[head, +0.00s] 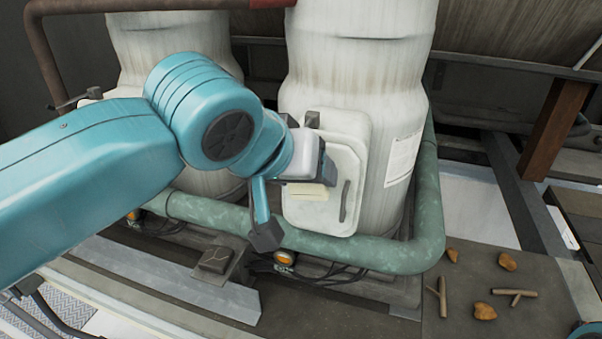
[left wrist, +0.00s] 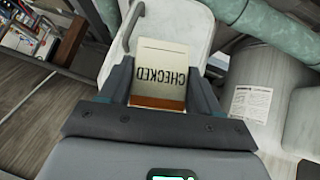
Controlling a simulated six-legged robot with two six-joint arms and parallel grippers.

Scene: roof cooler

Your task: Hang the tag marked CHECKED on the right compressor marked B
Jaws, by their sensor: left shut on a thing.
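The right compressor (head: 360,70) is a tall, stained white cylinder in the head view. A white box with a rounded cover (head: 328,205) and a grey handle (head: 345,200) sits on its front. I see no letter B. My left gripper (head: 300,183) is in front of this box, shut on a cream tag (head: 312,191). In the left wrist view the tag (left wrist: 162,62) sits between both fingers, with CHECKED upside down and a brown band at its lower end. The white cover (left wrist: 185,28) shows behind it. I cannot tell whether the tag touches the cover. My right gripper is not in view.
A second white compressor (head: 165,50) stands at the left, partly behind my left arm. A green pipe (head: 400,250) runs around the compressors' bases. Stones (head: 485,311) and sticks (head: 513,293) lie on the deck at the lower right. A paper label (head: 402,158) is on the right compressor.

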